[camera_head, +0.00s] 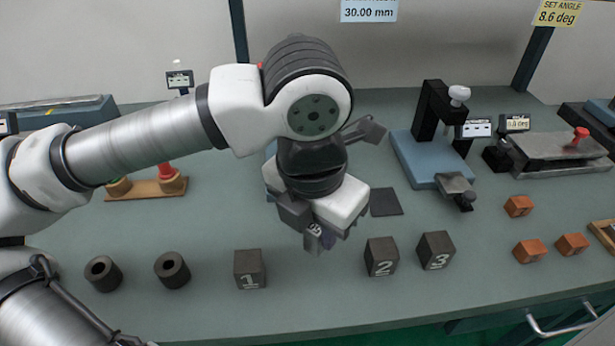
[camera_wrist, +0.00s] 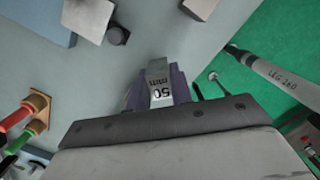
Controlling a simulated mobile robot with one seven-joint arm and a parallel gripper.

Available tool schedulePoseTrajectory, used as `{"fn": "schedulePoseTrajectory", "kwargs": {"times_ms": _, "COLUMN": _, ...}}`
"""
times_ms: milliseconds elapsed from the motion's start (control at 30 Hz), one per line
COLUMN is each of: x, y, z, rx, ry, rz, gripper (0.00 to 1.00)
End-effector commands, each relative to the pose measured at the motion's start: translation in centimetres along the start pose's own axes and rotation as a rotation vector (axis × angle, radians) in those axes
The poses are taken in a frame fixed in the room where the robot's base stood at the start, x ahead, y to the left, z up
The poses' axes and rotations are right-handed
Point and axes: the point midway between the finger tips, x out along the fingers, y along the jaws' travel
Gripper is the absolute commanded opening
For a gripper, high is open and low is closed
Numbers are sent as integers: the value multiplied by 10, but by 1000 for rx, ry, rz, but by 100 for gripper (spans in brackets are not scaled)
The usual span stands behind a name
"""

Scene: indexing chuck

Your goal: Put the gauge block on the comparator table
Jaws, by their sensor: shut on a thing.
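My gripper (camera_head: 318,238) is shut on the gauge block (camera_head: 313,232), a small grey block held above the middle of the bench. In the wrist view the gauge block (camera_wrist: 158,84) shows a "50 mm" label, with purplish finger parts beside it. The blue-based stand (camera_head: 412,160) to the right of my gripper looks like the comparator; it has a black column, a white knob and a small display. A small grey plate (camera_head: 455,182) with a dark knob sits at its front, possibly its table. My gripper is clearly apart from this stand. My wrist hides part of the bench behind it.
Dark numbered blocks 1 (camera_head: 249,268), 2 (camera_head: 381,256) and 3 (camera_head: 436,250) stand along the front. Two dark hollow cylinders (camera_head: 172,270) are at the left. Several orange blocks (camera_head: 530,250) and a tilted grey plate fixture (camera_head: 560,150) are at the right. A dark flat pad (camera_head: 385,202) lies behind.

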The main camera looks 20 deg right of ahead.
Motion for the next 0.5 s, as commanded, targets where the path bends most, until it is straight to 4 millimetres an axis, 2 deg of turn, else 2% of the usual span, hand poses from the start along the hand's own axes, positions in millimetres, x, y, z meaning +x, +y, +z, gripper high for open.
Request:
{"fn": "schedulePoseTrajectory", "kwargs": {"times_ms": 100, "x": -1, "y": 23, "z": 24, "rx": -1, "ry": 0, "rz": -5, "gripper": 0}}
{"fn": "schedulePoseTrajectory", "kwargs": {"times_ms": 300, "x": 4, "y": 60, "z": 61, "rx": 0, "ry": 1, "rz": -3, "gripper": 0}}
{"fn": "schedulePoseTrajectory", "kwargs": {"times_ms": 500, "x": 8, "y": 80, "z": 81, "rx": 2, "ry": -1, "rz": -2, "gripper": 0}}
